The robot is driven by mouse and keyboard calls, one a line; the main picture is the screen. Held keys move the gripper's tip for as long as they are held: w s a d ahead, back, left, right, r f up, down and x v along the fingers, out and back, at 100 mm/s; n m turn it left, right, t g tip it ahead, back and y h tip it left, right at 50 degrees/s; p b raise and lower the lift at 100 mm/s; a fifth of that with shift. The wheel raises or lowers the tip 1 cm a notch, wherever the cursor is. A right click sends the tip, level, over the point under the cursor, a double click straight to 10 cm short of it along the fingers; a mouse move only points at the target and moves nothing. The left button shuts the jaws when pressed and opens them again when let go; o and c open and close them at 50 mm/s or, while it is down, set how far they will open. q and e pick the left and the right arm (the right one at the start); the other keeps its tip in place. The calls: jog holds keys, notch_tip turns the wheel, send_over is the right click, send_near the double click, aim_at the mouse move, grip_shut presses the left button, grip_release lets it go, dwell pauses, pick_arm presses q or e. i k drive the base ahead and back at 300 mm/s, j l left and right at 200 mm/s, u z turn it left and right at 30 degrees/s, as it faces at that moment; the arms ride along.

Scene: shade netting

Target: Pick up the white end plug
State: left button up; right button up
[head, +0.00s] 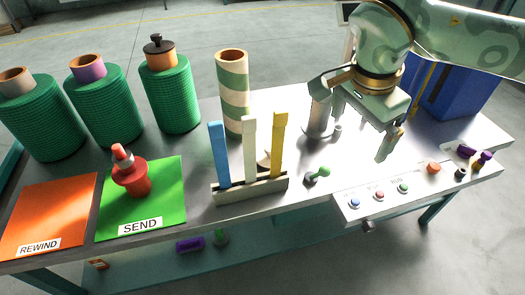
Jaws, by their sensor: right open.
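I cannot clearly make out a white end plug. A small cream piece (264,158) shows partly behind the rack's strips; I cannot tell what it is. A green plug (318,174) lies on the table in front of the right gripper. A red plug (131,177) with a pale band stands on the green SEND mat (165,200). A black plug (158,45) tops the third green roll. My right gripper (362,118) is open, pointing down above the right part of the table beside a grey post (318,118). My left gripper is not in view.
A rack (250,190) holds upright blue, white and yellow strips. Green rolls (105,105) and a striped tube (233,90) stand at the back. An orange REWIND mat (48,212) lies at left. A button panel (385,205), small plugs (433,168) and a blue bin (455,90) are at right.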

aim_at(232, 67)
jog(key=i+j, duration=0.3)
jog(key=j, duration=0.15)
jog(key=i+j, duration=0.35)
jog(key=j, duration=0.05)
